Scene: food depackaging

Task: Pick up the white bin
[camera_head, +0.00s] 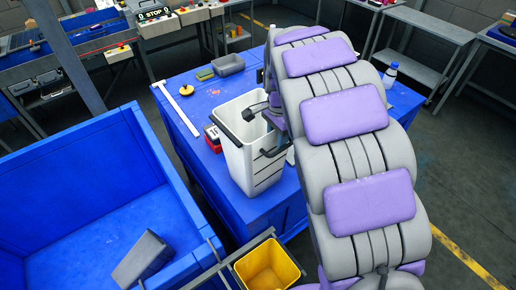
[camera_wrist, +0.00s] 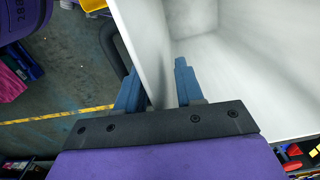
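The white bin (camera_head: 236,158) stands upright on the blue table (camera_head: 214,185), with a black handle on its side. It also fills the upper right of the wrist view (camera_wrist: 245,60), where I see into its pale interior. My gripper (camera_head: 254,114) is at the bin's top rim, pointing down. In the wrist view, its two blue fingers (camera_wrist: 157,82) are apart, one on each side of a bin wall. A gap shows between the wall and the right finger. The arm hides part of the bin's far right side.
A large blue container (camera_head: 70,160) stands at left, holding a grey box (camera_head: 143,258). A yellow bin (camera_head: 267,270) is in front. A grey tray (camera_head: 228,64), a white bar (camera_head: 176,108), a red item (camera_head: 212,137) and a bottle (camera_head: 391,71) are on the table.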

